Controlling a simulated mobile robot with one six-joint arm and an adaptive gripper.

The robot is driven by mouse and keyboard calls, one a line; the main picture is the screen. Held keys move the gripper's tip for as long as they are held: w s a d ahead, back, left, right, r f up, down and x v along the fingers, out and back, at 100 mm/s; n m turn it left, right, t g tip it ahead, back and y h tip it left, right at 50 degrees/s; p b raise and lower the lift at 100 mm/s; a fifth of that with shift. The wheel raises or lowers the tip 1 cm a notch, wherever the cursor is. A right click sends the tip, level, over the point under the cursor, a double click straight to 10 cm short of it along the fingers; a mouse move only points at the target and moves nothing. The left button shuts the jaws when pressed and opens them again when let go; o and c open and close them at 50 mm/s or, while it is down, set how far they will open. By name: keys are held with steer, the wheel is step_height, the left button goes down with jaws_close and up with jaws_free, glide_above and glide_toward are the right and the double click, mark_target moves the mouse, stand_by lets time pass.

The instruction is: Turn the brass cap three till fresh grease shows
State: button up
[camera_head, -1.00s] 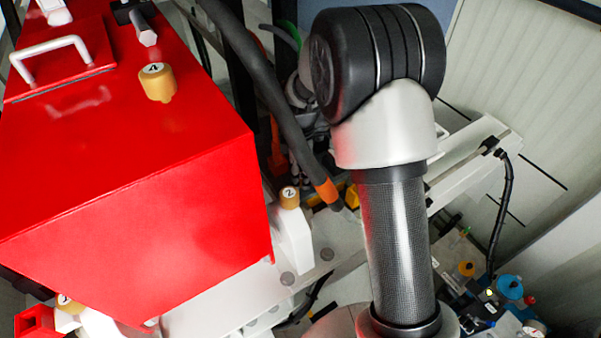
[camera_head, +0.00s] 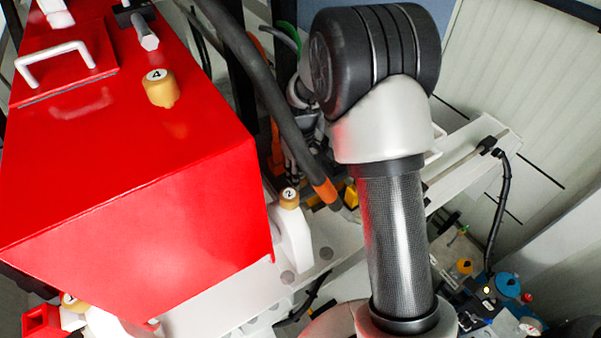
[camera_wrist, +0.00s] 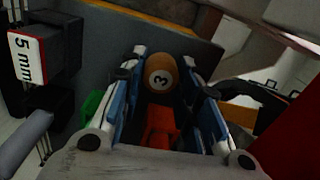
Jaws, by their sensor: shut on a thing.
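The brass cap three (camera_wrist: 161,77), a round tan cap with a black 3 on its face, shows in the wrist view. It sits between the two fingers of my gripper (camera_wrist: 163,65), which is shut on it with one finger at each side. No fresh grease is visible at the cap. In the head view my arm hides or leaves out the gripper and cap three. Similar caps there are cap four (camera_head: 160,88) on the red housing and cap two (camera_head: 289,197) on a white post.
The big red housing (camera_head: 140,210) fills the left of the head view. A dark hose (camera_head: 270,100) with an orange end runs beside my arm. In the wrist view, a block marked 5 mm (camera_wrist: 45,48) stands at left and an orange-red part (camera_wrist: 160,124) lies below the cap.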

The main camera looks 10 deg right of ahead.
steer(key=m, duration=0.5)
steer(key=shift+d+m, duration=0.1)
steer(key=shift+m, duration=0.2)
steer(key=m, duration=0.5)
steer(key=shift+p, duration=0.35)
steer(key=m, duration=0.5)
steer(key=shift+s+d+m, duration=0.1)
steer(key=shift+m, duration=2.5)
steer(key=o, duration=1.1)
steer(key=shift+c, duration=0.2)
